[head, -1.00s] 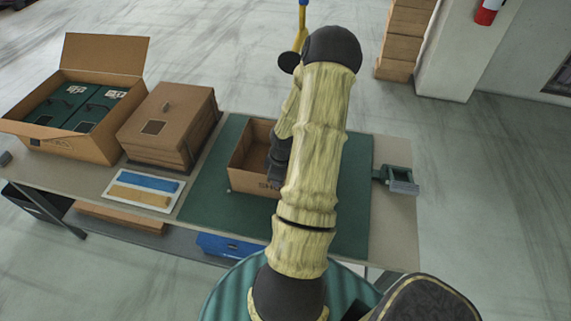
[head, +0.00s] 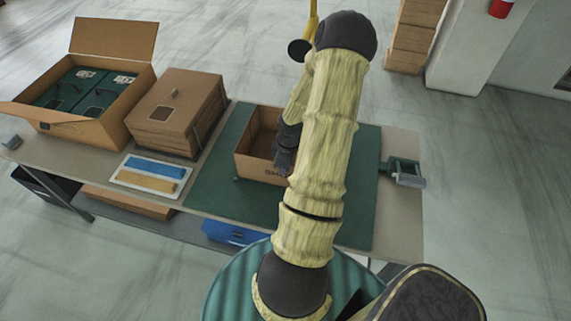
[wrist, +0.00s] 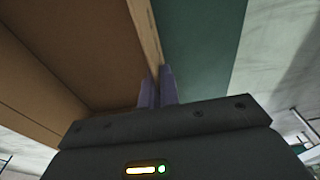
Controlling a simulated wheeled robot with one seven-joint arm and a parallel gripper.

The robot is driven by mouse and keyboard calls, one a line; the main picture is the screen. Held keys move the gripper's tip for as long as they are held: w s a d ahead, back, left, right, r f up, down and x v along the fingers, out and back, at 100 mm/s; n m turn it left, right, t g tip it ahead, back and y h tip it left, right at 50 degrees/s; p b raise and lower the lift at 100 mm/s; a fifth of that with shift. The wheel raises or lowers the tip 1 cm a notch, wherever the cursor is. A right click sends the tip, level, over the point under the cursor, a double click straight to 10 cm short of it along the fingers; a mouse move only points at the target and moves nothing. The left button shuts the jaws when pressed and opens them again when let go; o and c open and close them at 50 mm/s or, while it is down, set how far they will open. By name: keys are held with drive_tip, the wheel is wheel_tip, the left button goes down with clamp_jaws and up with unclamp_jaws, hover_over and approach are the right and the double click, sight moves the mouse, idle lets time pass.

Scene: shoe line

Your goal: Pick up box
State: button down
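The box is an open, empty-looking brown cardboard box (head: 250,165) on the green mat (head: 218,190), with dark print on its front. My arm hides its right part. My gripper (head: 284,168) is at the box's right side, partly hidden behind my forearm. In the wrist view, the two purplish fingers of my gripper (wrist: 157,88) stand close on either side of the thin box wall (wrist: 147,35). They appear shut on that wall. The box seems to rest on the mat.
Left of the mat are a blue and tan panel (head: 155,170), a closed brown carton (head: 180,105) and an open carton (head: 110,125) holding green boxes. A grey clamp-like fixture (head: 405,172) is at the table's right edge. Stacked boxes (head: 410,40) stand beyond.

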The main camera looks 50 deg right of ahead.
wheel_tip(320, 180, up, 9)
drive_tip(key=shift+r+p, duration=0.1)
drive_tip(key=shift+p, duration=0.35)
idle(0.3)
